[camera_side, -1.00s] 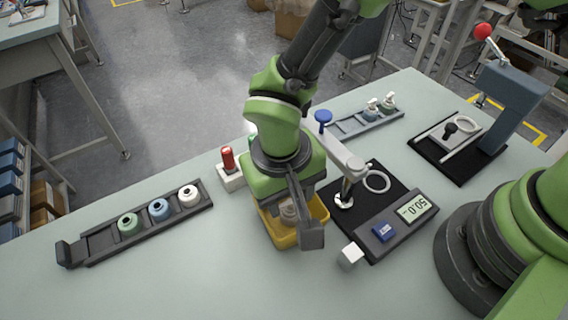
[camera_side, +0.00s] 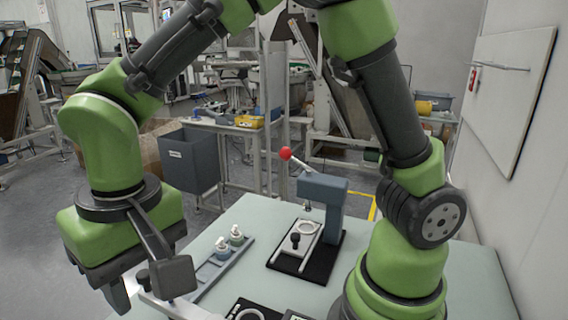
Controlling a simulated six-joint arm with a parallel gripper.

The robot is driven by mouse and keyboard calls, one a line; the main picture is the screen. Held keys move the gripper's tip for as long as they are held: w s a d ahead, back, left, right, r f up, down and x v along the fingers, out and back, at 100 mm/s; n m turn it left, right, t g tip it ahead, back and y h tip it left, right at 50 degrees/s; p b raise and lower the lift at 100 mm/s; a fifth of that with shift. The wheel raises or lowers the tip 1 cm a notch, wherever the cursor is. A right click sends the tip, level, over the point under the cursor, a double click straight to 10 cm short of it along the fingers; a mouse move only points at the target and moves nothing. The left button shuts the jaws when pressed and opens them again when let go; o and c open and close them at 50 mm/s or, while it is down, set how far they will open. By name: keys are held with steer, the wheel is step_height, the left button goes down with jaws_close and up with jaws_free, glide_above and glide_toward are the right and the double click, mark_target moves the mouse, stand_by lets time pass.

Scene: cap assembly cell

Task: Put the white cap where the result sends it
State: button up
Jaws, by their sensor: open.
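My gripper (camera_side: 118,296) hangs at the lower left with its fingers pointing down, and I see nothing between them. Their tips are partly hidden near the bracket below. The white cap does not show in this view. Two small pale caps with light tops, one (camera_side: 222,248) and another (camera_side: 236,236), stand in a blue-grey rack (camera_side: 207,272) to the right of my gripper. The black-based scale (camera_side: 248,311) is cut off by the bottom edge, so its reading cannot be made out.
A press (camera_side: 322,190) with a red-ball lever (camera_side: 285,153) stands on a black base at the back of the table (camera_side: 262,212). A light bracket arm (camera_side: 178,307) crosses the lower left. Table surface is bare between rack and press. A wall is at right.

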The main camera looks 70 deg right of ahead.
steer(key=s+d+r+m+t, duration=0.1)
steer(key=s+d+r+t, duration=0.2)
steer(key=s+d+r, duration=0.2)
steer(key=s+d+r+m+t+y, duration=0.1)
steer(key=s+d+r+t, duration=0.2)
steer(key=s+d+r, duration=0.3)
steer(key=shift+d+y, duration=0.3)
steer(key=shift+d, duration=1.8)
